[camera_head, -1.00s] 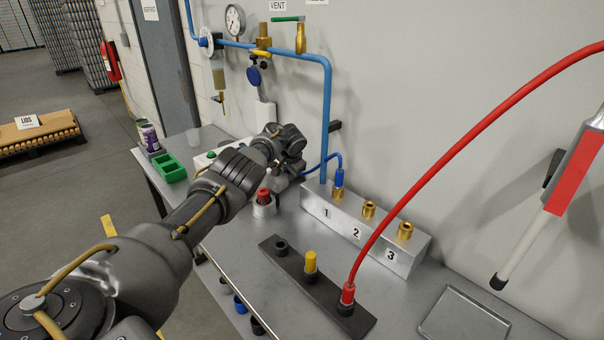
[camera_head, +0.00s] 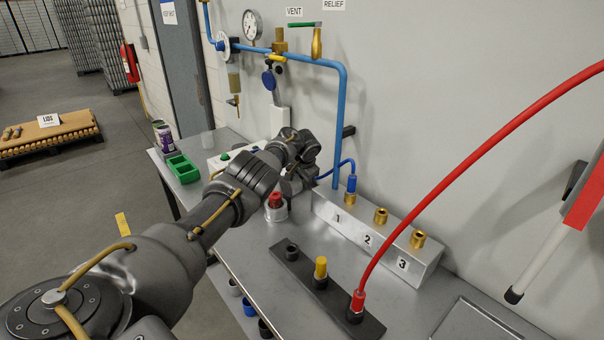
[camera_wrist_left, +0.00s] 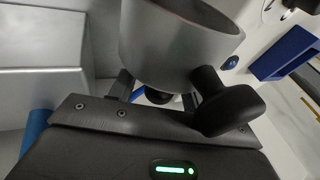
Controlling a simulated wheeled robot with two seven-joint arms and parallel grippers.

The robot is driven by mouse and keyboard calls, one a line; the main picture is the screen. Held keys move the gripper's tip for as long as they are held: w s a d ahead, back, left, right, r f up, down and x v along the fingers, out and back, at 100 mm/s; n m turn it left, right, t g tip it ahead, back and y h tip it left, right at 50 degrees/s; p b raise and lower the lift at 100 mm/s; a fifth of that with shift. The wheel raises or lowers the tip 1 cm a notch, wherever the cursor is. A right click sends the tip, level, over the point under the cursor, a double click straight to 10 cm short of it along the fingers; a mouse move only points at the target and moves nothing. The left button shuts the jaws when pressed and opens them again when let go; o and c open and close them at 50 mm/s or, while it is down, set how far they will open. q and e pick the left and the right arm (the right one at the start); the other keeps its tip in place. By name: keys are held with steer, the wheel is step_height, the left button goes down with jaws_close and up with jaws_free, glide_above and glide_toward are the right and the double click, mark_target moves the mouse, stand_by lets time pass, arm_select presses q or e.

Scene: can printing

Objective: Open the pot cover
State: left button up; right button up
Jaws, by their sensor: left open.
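A small metal pot (camera_head: 275,214) with a red top piece (camera_head: 275,200) stands upright on the bench, just in front of my left gripper (camera_head: 290,187). That gripper's fingers are small and partly hidden behind my wrist in the head view. In the left wrist view a large grey metal cylinder (camera_wrist_left: 180,40), which looks like the pot, fills the space before my left gripper (camera_wrist_left: 165,92). The two dark fingers are apart, one on each side of its lower edge. I cannot tell whether they touch it. My right gripper is not in view.
A metal block (camera_head: 375,236) with brass fittings stands right of the pot. A dark rack (camera_head: 300,270) holds a black socket, a yellow plug (camera_head: 321,267) and the red hose end (camera_head: 358,300). A green tray (camera_head: 183,169) is at left. Bench surface between is clear.

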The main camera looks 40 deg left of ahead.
arm_select(q)
steer(key=p+v, duration=0.2)
steer(key=shift+r, duration=0.35)
steer(key=v, duration=0.7)
steer(key=shift+s+d+r, duration=0.2)
steer(key=shift+s+d, duration=0.1)
